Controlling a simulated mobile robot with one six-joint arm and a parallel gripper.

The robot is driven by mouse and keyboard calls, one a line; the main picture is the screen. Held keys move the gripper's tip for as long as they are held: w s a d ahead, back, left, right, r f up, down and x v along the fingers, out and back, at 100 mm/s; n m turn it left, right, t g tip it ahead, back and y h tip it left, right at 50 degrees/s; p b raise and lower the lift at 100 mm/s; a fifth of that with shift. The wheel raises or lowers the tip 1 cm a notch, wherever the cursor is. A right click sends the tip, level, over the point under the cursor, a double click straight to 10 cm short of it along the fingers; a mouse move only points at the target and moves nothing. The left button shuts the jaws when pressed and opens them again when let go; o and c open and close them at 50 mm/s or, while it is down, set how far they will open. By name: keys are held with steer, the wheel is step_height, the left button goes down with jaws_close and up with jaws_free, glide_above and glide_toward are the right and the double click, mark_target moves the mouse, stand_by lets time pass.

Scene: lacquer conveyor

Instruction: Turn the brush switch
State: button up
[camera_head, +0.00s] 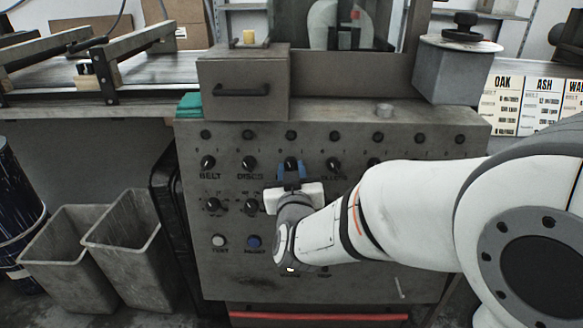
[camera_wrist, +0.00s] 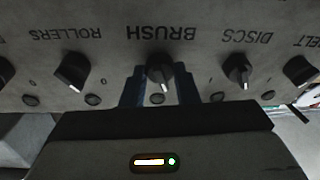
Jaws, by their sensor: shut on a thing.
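The brush switch is a dark rotary knob (camera_wrist: 160,76) under the BRUSH label, which reads upside down in the wrist view. My gripper's blue fingers (camera_wrist: 160,90) stand on either side of the knob and are shut on it. In the head view my gripper (camera_head: 291,170) is at the upper knob row of the grey control panel (camera_head: 440,135), between the DISCS knob (camera_head: 249,163) and the ROLLERS knob (camera_head: 333,164). The fingers partly hide the brush switch there. Its exact pointer angle is hard to tell.
The BELT knob (camera_head: 208,163) is at the row's left end. Lower are more knobs, a white button (camera_head: 218,241) and a blue button (camera_head: 254,242). My arm covers the panel's right part. A drawer box (camera_head: 243,85) sits above; grey bins (camera_head: 125,245) stand left.

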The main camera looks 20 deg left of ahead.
steer(key=shift+r+n, duration=0.1)
steer(key=shift+n, duration=0.8)
steer(key=shift+p, duration=0.3)
steer(key=o, duration=1)
steer(key=shift+c, duration=0.2)
steer(key=v, duration=0.7)
steer(key=shift+s+d, duration=0.3)
